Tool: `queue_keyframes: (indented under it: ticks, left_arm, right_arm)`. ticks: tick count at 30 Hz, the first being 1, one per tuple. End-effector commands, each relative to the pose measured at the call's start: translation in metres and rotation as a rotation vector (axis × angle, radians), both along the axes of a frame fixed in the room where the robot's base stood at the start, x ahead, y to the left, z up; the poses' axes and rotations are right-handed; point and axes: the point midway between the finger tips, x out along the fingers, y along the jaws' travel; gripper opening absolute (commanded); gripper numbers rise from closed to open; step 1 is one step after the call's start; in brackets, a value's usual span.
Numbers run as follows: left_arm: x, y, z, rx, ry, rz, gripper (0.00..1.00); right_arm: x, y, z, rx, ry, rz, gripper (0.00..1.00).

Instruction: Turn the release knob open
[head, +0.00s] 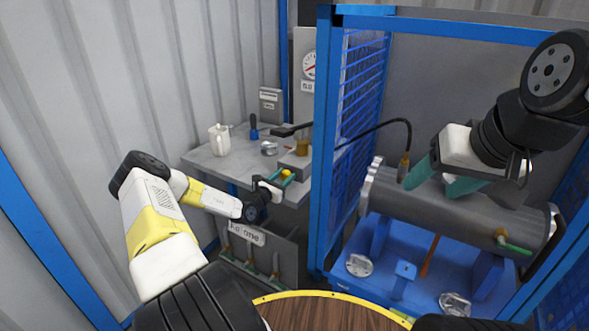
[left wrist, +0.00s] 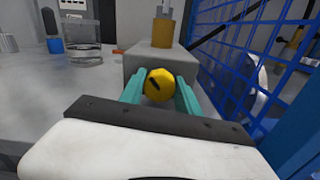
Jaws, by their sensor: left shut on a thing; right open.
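The yellow release knob (left wrist: 159,84) is on the front face of a grey block (left wrist: 150,62) in the left wrist view. A dark mark runs slantwise across the knob's face. In the head view the knob (head: 286,172) is small, at the front edge of the grey bench. My left gripper (head: 277,182) is shut on the knob, with one teal finger on each side in the left wrist view (left wrist: 160,95). My right gripper (head: 424,178) is open, above the grey flanged shell (head: 455,217) inside the blue frame.
A blue mesh panel (head: 361,85) and post stand just right of the knob. The bench (head: 225,167) holds a white jug (head: 219,139), a blue-based item (head: 253,131) and a glass (left wrist: 81,38). A black cable (head: 380,124) runs to the shell. Loose metal flanges (head: 359,265) lie on the blue base.

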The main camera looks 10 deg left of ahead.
Motion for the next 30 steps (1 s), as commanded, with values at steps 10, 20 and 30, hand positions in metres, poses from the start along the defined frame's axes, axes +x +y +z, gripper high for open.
queue_keyframes:
  ticks: [10,20,30]
  left_arm:
    - [0.0002,0.0012,-0.0006,-0.232,0.085,0.001,0.0]
    - [0.0005,0.0024,-0.001,-0.522,0.191,0.002,0.0]
    - [0.0008,0.0033,-0.0012,-0.749,0.272,0.002,0.0]
  right_arm:
    - [0.0,0.0,0.0,0.0,0.0,0.0,0.6]
    - [0.0,0.0,0.0,0.0,0.0,0.0,0.6]
    - [0.0,0.0,0.0,0.0,0.0,0.0,0.6]
